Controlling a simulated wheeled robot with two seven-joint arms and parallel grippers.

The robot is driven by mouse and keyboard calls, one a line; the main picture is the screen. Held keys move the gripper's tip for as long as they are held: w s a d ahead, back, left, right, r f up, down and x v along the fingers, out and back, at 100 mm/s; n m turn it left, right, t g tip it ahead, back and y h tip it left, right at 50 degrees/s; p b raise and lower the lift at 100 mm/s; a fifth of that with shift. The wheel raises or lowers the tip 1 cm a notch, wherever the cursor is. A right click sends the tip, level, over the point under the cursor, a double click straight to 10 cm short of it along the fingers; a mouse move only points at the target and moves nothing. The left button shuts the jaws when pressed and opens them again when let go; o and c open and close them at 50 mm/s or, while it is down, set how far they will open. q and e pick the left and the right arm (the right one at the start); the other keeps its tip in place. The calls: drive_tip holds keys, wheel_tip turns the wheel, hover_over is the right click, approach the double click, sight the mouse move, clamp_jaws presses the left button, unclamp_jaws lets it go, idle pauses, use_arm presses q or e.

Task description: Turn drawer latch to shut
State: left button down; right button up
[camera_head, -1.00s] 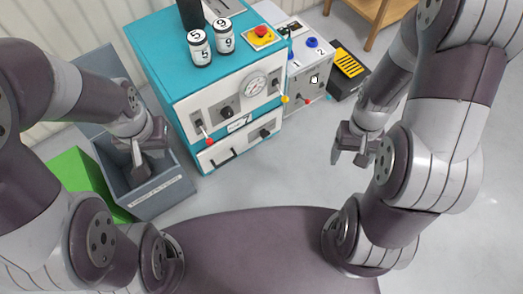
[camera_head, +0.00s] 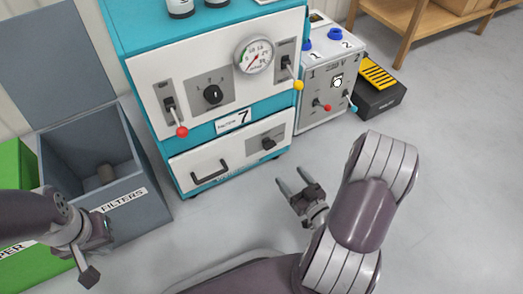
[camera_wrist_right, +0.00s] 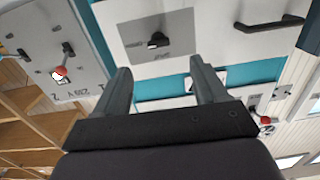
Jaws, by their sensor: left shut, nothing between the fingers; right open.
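The drawer latch (camera_head: 268,143) is a small black knob on a grey plate, at the right side of the white drawer front (camera_head: 225,170). The drawer sits flush in the teal cabinet and has a black handle (camera_head: 209,172). In the right wrist view the latch (camera_wrist_right: 157,41) shows ahead of the fingers, between their lines. My right gripper (camera_head: 294,184) is open and empty, below and slightly right of the latch in the head view, apart from it. Its fingers also show in the wrist view (camera_wrist_right: 162,75). My left gripper (camera_head: 89,275) is shut and empty at the lower left.
Above the drawer, the machine front carries a gauge (camera_head: 254,55), a black dial (camera_head: 213,95), a red-tipped lever (camera_head: 181,131) and a yellow-tipped lever (camera_head: 298,85). A grey filters bin (camera_head: 150,205) stands left. A grey switch box (camera_head: 325,85) stands right. The floor ahead is clear.

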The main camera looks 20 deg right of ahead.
sight(272, 148)
drive_tip(key=w+b, duration=0.2)
drive_tip(key=w, duration=0.2)
drive_tip(key=w+b, duration=0.2)
drive_tip(key=w, duration=0.2)
drive_tip(key=w+b, duration=0.2)
drive_tip(key=w, duration=0.2)
drive_tip(key=shift+w+a+r+b, duration=0.3)
drive_tip(key=shift+b, duration=0.05)
drive_tip(key=c, duration=1.1)
drive_tip(key=shift+o, duration=0.2)
